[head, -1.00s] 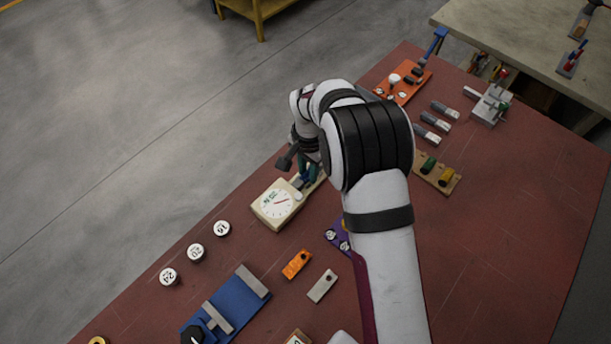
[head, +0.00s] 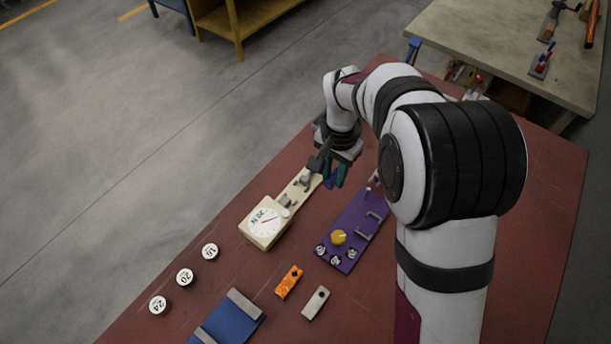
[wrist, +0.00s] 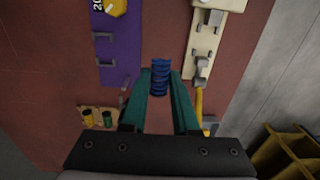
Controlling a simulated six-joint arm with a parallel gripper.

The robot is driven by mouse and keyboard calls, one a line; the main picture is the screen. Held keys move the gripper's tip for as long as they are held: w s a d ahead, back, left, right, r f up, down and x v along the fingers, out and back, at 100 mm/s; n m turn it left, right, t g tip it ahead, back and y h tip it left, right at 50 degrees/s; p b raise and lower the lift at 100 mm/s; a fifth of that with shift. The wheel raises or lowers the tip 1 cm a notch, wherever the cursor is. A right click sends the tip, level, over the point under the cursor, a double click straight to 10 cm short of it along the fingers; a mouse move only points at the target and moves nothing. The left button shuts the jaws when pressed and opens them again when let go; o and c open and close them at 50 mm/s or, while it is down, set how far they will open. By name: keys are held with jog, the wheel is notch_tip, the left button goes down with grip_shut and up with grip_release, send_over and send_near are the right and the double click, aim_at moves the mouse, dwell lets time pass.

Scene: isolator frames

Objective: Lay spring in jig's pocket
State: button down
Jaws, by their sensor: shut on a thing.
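My gripper (head: 334,174) is shut on a blue coil spring (wrist: 160,78), held between green fingertips in the wrist view. In the head view only a small blue bit of the spring (head: 329,183) shows between the fingers, beside the far end of a cream dial-gauge fixture (head: 264,239). The spring appears above the red bench, in the gap between the cream fixture (wrist: 203,45) and a purple panel (wrist: 120,60). A blue block with grey bars (head: 226,320) is cut off at the bottom of the head view. I cannot tell which piece is the jig.
The purple panel (head: 352,232) has a yellow knob and grey handles. An orange block (head: 288,282), a light grey block (head: 316,302) and three white-topped weights (head: 185,278) lie on the bench (head: 270,200). A tan rack with yellow and green cylinders (wrist: 98,119) shows in the wrist view.

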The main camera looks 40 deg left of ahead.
jog(key=w+d+r, duration=0.1)
jog(key=d, duration=0.2)
send_over(368, 226)
jog(key=shift+f, duration=0.95)
jog(key=shift+f, duration=2.95)
jog(key=shift+f, duration=1.1)
jog(key=c, duration=0.6)
grip_release()
